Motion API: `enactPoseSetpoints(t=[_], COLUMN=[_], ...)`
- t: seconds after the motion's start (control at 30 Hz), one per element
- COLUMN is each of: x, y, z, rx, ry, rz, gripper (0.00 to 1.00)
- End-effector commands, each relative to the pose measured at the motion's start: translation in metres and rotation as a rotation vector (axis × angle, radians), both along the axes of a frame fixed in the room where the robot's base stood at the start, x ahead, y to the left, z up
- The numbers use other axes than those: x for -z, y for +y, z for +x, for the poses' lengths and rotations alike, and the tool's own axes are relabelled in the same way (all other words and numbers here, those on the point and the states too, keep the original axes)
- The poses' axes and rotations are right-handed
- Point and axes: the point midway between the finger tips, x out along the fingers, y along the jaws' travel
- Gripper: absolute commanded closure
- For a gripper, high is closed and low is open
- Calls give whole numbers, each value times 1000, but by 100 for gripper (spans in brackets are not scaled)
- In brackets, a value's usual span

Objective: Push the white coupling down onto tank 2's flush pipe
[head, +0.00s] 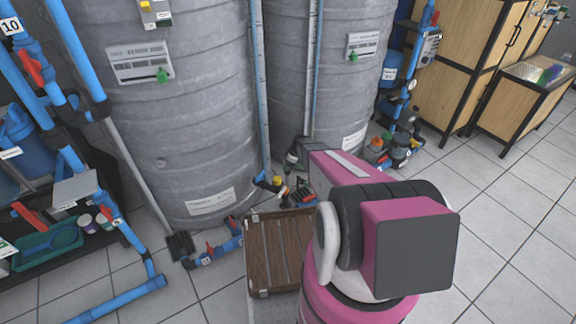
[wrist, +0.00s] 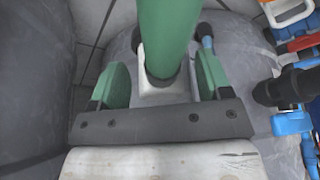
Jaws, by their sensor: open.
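In the wrist view a thick green pipe (wrist: 164,32) runs between the two green fingers of my gripper (wrist: 160,80). The fingers stand apart, with visible gaps to the pipe on both sides. A dark ring is at the pipe's near end. A white piece (wrist: 149,96), which looks like the coupling, shows around and below that ring; I cannot tell how it is seated. In the head view two grey tanks stand behind my arm, a left tank (head: 190,130) and a right tank (head: 285,95). I cannot read which is tank 2. My arm hides most of the gripper there.
Blue piping (head: 225,245) with red valves lies at the left tank's foot. More pipework (head: 395,145) stands right of the tanks. Wooden cabinets (head: 455,65) are at the right. Tiled floor is clear at lower right.

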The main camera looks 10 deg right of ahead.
Motion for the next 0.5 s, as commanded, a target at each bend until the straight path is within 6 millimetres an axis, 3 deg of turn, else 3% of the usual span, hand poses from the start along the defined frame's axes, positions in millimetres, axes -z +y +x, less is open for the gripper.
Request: enactPoseSetpoints(t=[0.33, 0.37, 0.5], x=[2, 2, 2], y=[1, 1, 1], z=[0, 0, 0], rx=[0, 0, 0], ry=[0, 0, 0], rz=[0, 0, 0], gripper=[29, 35, 80])
